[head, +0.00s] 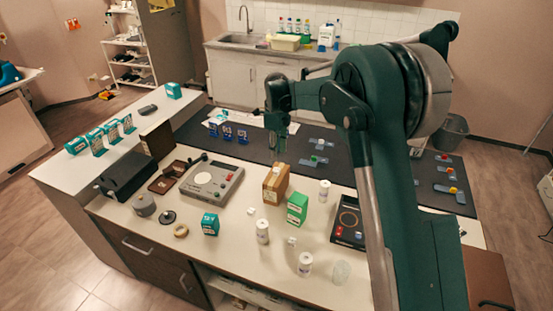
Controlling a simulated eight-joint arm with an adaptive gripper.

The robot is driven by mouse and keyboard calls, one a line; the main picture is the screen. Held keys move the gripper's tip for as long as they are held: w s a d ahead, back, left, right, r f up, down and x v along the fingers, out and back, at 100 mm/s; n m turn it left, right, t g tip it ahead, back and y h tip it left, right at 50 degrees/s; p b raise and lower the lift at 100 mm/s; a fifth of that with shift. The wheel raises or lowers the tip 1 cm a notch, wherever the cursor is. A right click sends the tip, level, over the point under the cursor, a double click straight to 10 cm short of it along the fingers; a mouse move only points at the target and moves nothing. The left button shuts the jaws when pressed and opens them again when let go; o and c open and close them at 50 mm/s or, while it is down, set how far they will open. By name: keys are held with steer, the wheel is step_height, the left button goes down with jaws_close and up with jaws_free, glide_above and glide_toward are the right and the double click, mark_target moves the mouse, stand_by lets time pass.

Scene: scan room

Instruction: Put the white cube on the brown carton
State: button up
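The brown carton (275,186) stands upright near the middle of the white counter, left of a green box. A small whitish patch (277,169) shows at its top; I cannot tell whether it is a cube resting there or part of the carton. Two small white blocks lie on the counter, one (251,211) in front of the carton and one (291,241) further forward. My gripper (277,143) points down above and behind the carton in the picture, apart from it. Its fingers are small and dark against the mat, so their opening is unclear.
The green box (297,208) stands close beside the carton. White bottles (262,231) (305,264) (324,193) stand around it. A grey device (211,182) is to the left and a black device (348,222) to the right. A dark mat (258,150) lies behind.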

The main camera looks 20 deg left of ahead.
steer(key=shift+r, duration=0.85)
stand_by(0.3)
steer(key=s+d+r+n+t, duration=0.1)
steer(key=s+d+r+n, duration=0.1)
steer(key=d+r, duration=0.55)
steer(key=s+d+r+n, duration=0.2)
steer(key=d+r, duration=0.4)
steer(key=d, duration=0.3)
steer(key=s+d+r+n+t, duration=0.1)
steer(key=s+d+r, duration=0.2)
steer(key=d, duration=0.3)
steer(key=s+d+r+n+y, duration=0.1)
steer(key=s+d+r+n, duration=0.15)
steer(key=d, duration=0.25)
steer(key=s+d+r+n+t, duration=0.1)
steer(key=s+d+r, duration=0.1)
steer(key=s+d, duration=0.3)
steer(key=s+d+r+n+t, duration=0.15)
steer(key=s+d+n, duration=0.25)
steer(key=s+d, duration=0.95)
steer(key=s+d+f+n+t, duration=0.1)
steer(key=s+d+f+n, duration=0.1)
steer(key=s+d, duration=0.3)
steer(key=s+d+f+n+t+h, duration=0.1)
steer(key=s+d+f+n, duration=0.2)
steer(key=s, duration=0.6)
step_height(320, 180, down, 2)
steer(key=shift+d+f+t, duration=0.2)
steer(key=shift+d+t, duration=0.15)
steer(key=shift+d, duration=0.65)
